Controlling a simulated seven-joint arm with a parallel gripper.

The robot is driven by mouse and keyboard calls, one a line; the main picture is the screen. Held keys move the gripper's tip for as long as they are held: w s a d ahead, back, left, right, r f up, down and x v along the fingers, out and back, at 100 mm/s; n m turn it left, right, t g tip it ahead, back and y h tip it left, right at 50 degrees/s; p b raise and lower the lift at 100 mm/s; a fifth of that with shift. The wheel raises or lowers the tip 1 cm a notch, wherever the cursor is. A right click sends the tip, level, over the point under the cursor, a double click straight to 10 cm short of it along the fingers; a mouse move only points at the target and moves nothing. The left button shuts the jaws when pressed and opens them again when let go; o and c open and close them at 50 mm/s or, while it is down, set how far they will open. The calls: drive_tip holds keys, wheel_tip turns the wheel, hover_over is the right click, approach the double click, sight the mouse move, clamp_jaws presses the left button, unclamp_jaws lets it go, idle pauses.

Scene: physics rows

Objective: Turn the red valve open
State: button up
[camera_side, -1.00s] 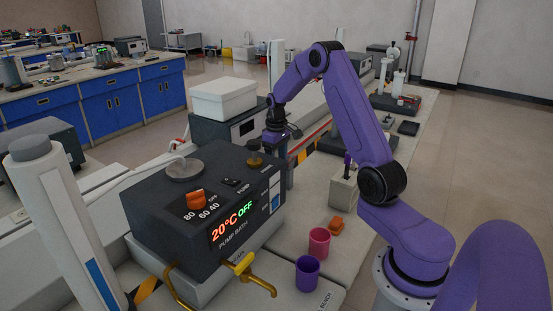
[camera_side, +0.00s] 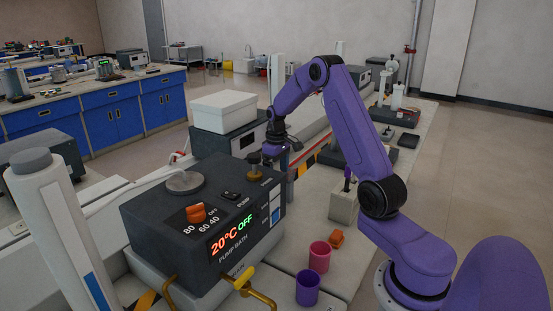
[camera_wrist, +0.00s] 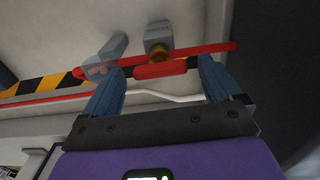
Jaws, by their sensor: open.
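The red valve handle (camera_wrist: 190,54), a long bar on a brass stem (camera_wrist: 159,54), shows in the wrist view. It runs across the picture in front of my fingertips. My gripper (camera_wrist: 162,67) is open, with one blue-grey finger towards each end of the bar. A shorter red and dark piece lies between the fingertips; I cannot tell whether the fingers touch anything. In the side view my gripper (camera_side: 285,160) points down behind the pump bath (camera_side: 205,215). The valve cannot be made out clearly there.
The pump bath stands close in front of my gripper. A white box (camera_side: 224,110) sits behind it to the left. Pink (camera_side: 319,257) and purple (camera_side: 308,288) cups, an orange block (camera_side: 336,239) and a beige block (camera_side: 344,205) stand on the bench at right.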

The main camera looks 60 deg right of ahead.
wheel_tip(320, 180, up, 17)
drive_tip(key=shift+r, duration=0.15)
idle(0.4)
idle(0.3)
